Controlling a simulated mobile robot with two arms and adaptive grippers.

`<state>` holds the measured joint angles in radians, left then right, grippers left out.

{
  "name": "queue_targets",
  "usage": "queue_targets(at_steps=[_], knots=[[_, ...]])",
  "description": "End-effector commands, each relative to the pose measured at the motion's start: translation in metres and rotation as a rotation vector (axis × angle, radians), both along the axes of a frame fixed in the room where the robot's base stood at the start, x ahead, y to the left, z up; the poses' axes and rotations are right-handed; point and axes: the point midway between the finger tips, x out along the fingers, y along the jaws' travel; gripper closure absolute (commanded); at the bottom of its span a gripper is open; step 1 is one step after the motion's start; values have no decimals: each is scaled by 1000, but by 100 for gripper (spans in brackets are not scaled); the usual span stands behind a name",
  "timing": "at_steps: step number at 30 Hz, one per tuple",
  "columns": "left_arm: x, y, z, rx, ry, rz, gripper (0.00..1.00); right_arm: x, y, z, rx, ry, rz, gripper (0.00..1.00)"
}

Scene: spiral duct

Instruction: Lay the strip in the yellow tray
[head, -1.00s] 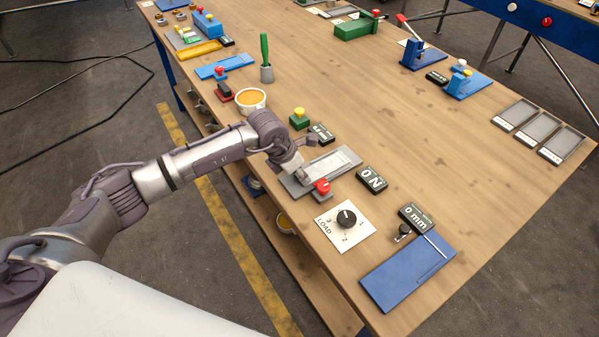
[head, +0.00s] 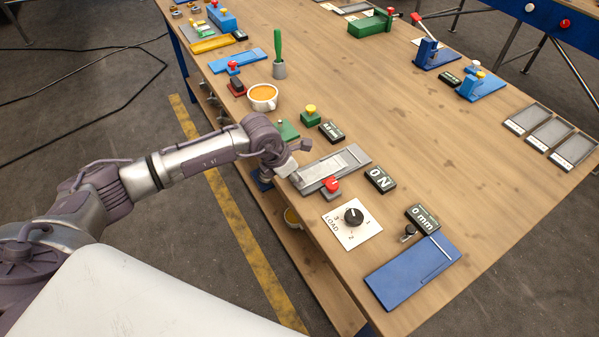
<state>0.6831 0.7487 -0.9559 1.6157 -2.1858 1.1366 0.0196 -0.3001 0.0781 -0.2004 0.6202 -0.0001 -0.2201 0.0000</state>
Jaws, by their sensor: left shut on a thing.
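The yellow tray (head: 213,44) lies at the far left of the wooden table in the head view. My left gripper (head: 288,166) is at the near left edge of the table, by the left end of a grey metal fixture (head: 345,160) with a red knob. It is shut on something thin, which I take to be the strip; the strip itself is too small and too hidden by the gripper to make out. The yellow tray is well away from the gripper, up the table. My right gripper is not in view.
An orange-filled cup (head: 262,97), a green-handled tool in a holder (head: 278,60) and a blue plate (head: 238,62) stand between gripper and tray. A LOAD dial (head: 353,217) and a blue board (head: 412,273) lie nearer. The table's middle is clear.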

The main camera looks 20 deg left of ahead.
Motion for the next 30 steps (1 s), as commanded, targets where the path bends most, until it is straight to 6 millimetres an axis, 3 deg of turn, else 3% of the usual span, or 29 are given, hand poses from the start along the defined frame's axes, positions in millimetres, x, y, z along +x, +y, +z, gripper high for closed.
queue_targets(at_steps=[14,30], knots=[[-9,7,6,-1,-2,0,96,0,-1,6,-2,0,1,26],[-9,7,48,-1,-2,0,96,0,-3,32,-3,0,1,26]])
